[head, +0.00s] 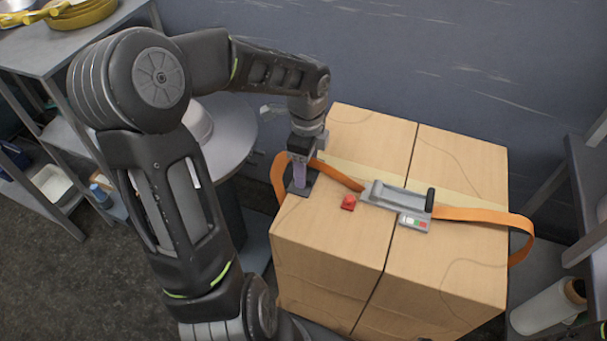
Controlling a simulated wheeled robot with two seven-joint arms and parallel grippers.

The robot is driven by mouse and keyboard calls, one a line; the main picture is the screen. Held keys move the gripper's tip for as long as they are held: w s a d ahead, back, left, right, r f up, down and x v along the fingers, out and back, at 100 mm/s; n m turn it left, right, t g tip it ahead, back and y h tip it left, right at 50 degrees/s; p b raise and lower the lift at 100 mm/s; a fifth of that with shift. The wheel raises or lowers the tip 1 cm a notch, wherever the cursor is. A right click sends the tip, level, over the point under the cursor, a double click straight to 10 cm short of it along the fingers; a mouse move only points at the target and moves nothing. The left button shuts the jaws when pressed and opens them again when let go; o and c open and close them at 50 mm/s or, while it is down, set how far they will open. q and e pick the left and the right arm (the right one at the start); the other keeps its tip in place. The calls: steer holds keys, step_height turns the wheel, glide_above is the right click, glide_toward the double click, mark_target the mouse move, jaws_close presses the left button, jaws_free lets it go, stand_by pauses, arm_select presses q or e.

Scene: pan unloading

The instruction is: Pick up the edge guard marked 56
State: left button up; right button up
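My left gripper (300,178) points down at the left part of the top of a cardboard box, beside an orange strap. A pale lavender piece shows between dark parts at its tip; I cannot tell whether this is a finger or a held thing. A dark flat piece lies at the tip, near the box's left edge, possibly an edge guard. No mark 56 is legible anywhere. Whether the gripper is open or shut is not clear. My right gripper is not in view.
The box (450,262) carries the orange strap (470,215), a grey strap tensioner (404,196) and a small red block (348,202). A round grey table (232,130) stands behind my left arm. Shelves stand at left and right; a white roll (545,309) is lower right.

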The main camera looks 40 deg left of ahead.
arm_select(q)
steer(key=c, duration=1)
steer(key=shift+r, duration=0.1)
step_height(320, 180, up, 10)
steer(key=shift+f+p, duration=0.1)
steer(key=shift+p, duration=0.45)
